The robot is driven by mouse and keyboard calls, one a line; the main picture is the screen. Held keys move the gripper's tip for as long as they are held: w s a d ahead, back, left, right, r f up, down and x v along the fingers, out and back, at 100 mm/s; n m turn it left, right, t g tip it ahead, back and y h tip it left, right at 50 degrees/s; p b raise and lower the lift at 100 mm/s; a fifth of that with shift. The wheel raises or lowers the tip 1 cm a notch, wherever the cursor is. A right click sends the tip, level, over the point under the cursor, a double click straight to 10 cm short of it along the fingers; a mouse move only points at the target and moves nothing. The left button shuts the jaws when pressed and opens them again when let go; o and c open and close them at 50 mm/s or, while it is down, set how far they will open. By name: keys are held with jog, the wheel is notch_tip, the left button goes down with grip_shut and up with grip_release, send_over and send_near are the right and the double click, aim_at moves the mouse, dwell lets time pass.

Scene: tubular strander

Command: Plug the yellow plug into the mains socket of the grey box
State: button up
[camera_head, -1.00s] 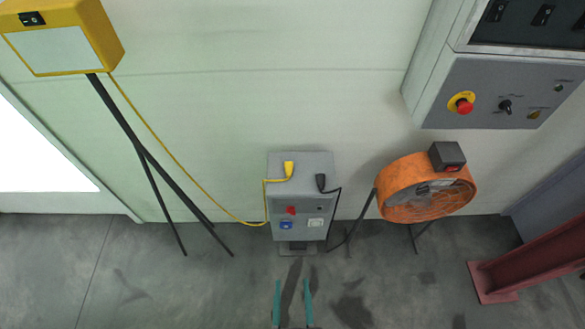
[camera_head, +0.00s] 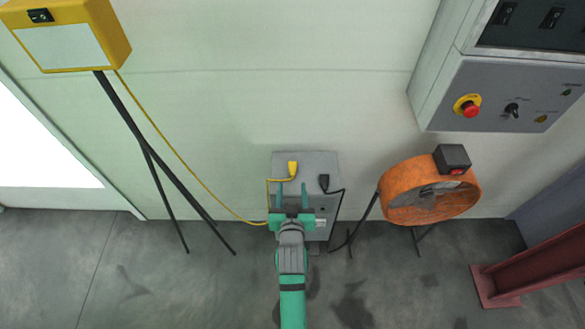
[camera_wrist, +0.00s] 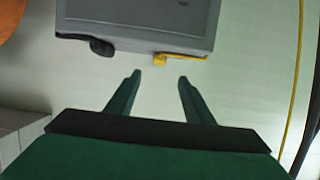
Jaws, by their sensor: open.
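The yellow plug (camera_head: 292,168) lies on top of the grey box (camera_head: 322,160), with its yellow cord hanging over the left side. The plug also shows in the wrist view (camera_wrist: 162,59), at the box's edge beyond my fingertips. My gripper (camera_head: 291,187) is open and empty, in front of the box and just short of the plug. In the wrist view my two fingers (camera_wrist: 159,76) stand apart with nothing between them. My arm hides most of the box's front, including the blue socket seen earlier; a pale socket (camera_head: 320,223) is partly visible at right.
A black plug (camera_head: 324,182) lies on the box right of the yellow one. The orange fan (camera_head: 428,190) stands to the right, the yellow lamp (camera_head: 72,38) on a tripod to the left. A control cabinet (camera_head: 440,95) hangs upper right. Floor on both sides is mostly free.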

aim_at(293, 171)
jog(key=x, duration=0.5)
jog(key=shift+r, duration=0.1)
jog(key=shift+f+x, duration=0.2)
jog(key=shift+x, duration=1.25)
jog(key=shift+f+x, duration=0.2)
jog(key=shift+x, duration=1.25)
jog(key=shift+s+d, duration=0.1)
jog(key=c, duration=1.2)
